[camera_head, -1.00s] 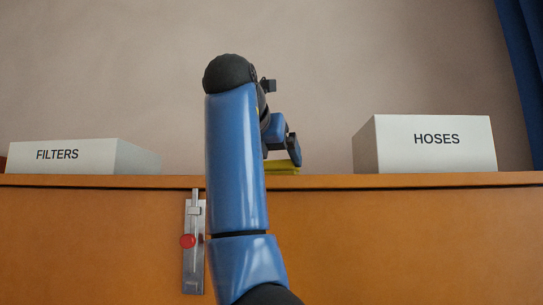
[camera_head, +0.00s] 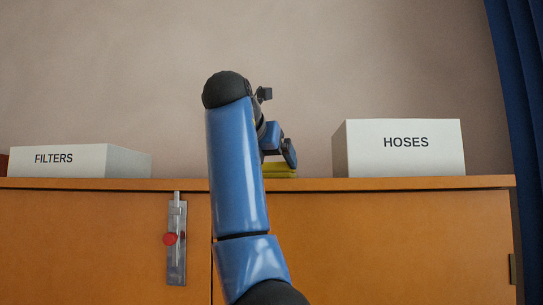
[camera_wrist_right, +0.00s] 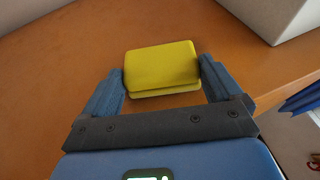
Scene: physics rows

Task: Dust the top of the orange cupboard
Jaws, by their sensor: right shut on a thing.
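The orange cupboard (camera_head: 380,240) fills the lower part of the head view, its top seen nearly edge-on. Its bare orange top also shows in the right wrist view (camera_wrist_right: 60,80). My right gripper (camera_head: 279,155) is over the top, right of the middle of the cupboard front. It is shut on a folded yellow cloth or pad (camera_wrist_right: 160,68), gripped between both fingers. In the head view the yellow pad (camera_head: 280,170) is at the level of the top and appears to rest on it. My left gripper is not in view.
A white FILTERS box (camera_head: 75,160) stands on the top at left, and a white HOSES box (camera_head: 405,148) close to the right of my gripper. A blue curtain (camera_head: 510,100) hangs at right.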

